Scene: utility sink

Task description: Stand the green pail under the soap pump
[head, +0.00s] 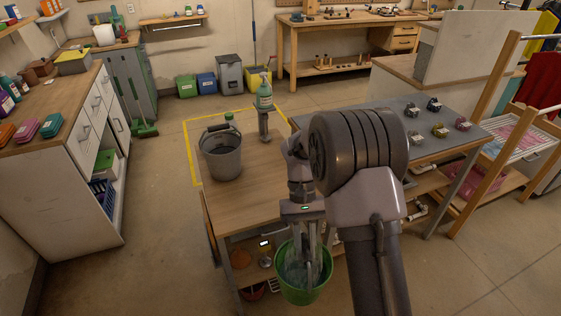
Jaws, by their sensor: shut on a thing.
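The green pail (290,292) hangs in my gripper (306,270) at the near end of the wooden-topped table, below the level of its top. My gripper points down into the pail's mouth and is shut on it; the exact grip point is hard to make out. The pail looks upright, with something pale and bluish inside.
A grey bucket (222,160) with a dark handle stands on the left of the wooden tabletop (250,190). The tabletop's middle is bare. A grey table (395,150) with several small items adjoins on the right. Yellow floor tape (188,150) runs around the far left side.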

